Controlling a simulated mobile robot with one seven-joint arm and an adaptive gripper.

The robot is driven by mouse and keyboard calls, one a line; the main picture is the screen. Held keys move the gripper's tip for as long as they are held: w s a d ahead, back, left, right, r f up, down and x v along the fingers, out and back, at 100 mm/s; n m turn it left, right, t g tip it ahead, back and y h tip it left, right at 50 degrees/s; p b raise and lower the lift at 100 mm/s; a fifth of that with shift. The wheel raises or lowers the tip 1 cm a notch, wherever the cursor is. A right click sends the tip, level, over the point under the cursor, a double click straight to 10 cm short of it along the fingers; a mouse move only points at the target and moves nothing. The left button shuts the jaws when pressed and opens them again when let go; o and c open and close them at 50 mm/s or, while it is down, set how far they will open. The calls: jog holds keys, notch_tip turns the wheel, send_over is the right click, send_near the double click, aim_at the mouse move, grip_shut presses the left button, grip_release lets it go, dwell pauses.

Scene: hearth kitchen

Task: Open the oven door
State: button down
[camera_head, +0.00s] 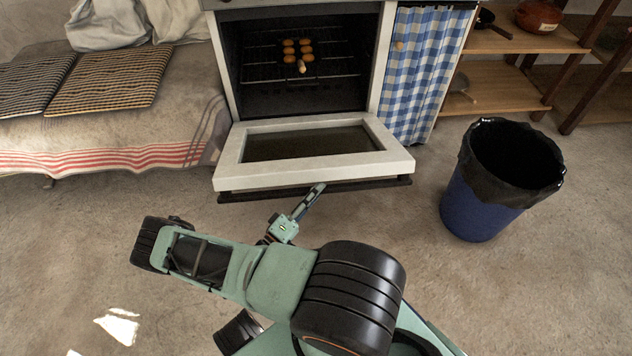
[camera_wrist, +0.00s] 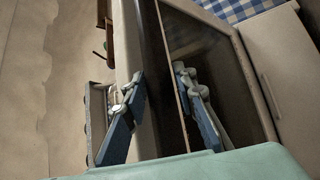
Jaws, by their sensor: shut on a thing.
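The oven door (camera_head: 385,165) is folded down, close to level, in front of the oven (camera_head: 226,70). Its pale frame surrounds a dark glass pane (camera_head: 305,144). The dark handle bar (camera_head: 240,196) runs along the door's outer edge. My gripper (camera_head: 318,188) is at the middle of this edge and is shut on the handle. In the wrist view, the fingers of my gripper (camera_wrist: 162,108) stand on either side of the edge, with the dark glass (camera_wrist: 200,45) beyond. The exact contact is partly hidden.
Several small round brown items (camera_head: 306,50) sit on a rack in the oven. A blue bin (camera_head: 478,210) with a black liner stands right of the door. A cushioned bench (camera_head: 110,135) is on the left, a checked curtain (camera_head: 425,60) on the right. The floor in front is clear.

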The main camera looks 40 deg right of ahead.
aim_at(325, 170)
jog(key=shift+w+a+f+m, duration=0.1)
jog(key=shift+f+m, duration=0.05)
jog(key=shift+f, duration=0.65)
jog(key=shift+w+a+f+m, duration=0.1)
jog(key=shift+f+m, duration=0.05)
jog(key=shift+f, duration=0.65)
jog(key=c, duration=1.6)
grip_release()
jog(key=r, duration=1)
jog(key=shift+s+d, duration=0.1)
jog(key=shift+s, duration=0.3)
